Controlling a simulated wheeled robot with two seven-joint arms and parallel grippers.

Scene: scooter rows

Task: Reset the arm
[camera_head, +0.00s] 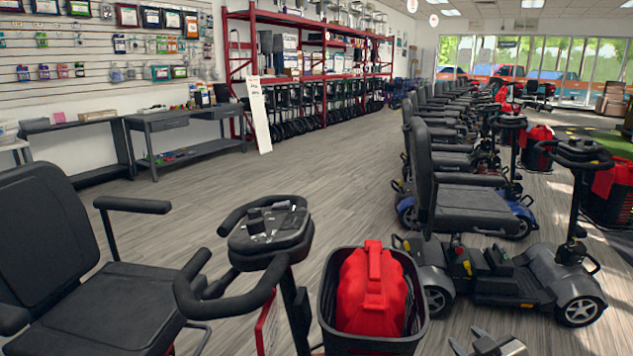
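My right gripper (485,343) shows at the bottom edge, right of the centre, cut off by the frame. Its grey metal fingertips stand apart with nothing seen between them. It is just right of a black basket (424,335) that holds a red jerrycan-shaped container (371,290). The gripper and basket do not appear to touch. My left gripper is not in view.
A scooter's handlebar (270,232) and black seat (45,225) fill the near left. Another scooter (500,275) stands close on the right, heading a long row. Shelves (232,70) and a grey table (170,122) line the left wall. The middle aisle floor (330,165) is clear.

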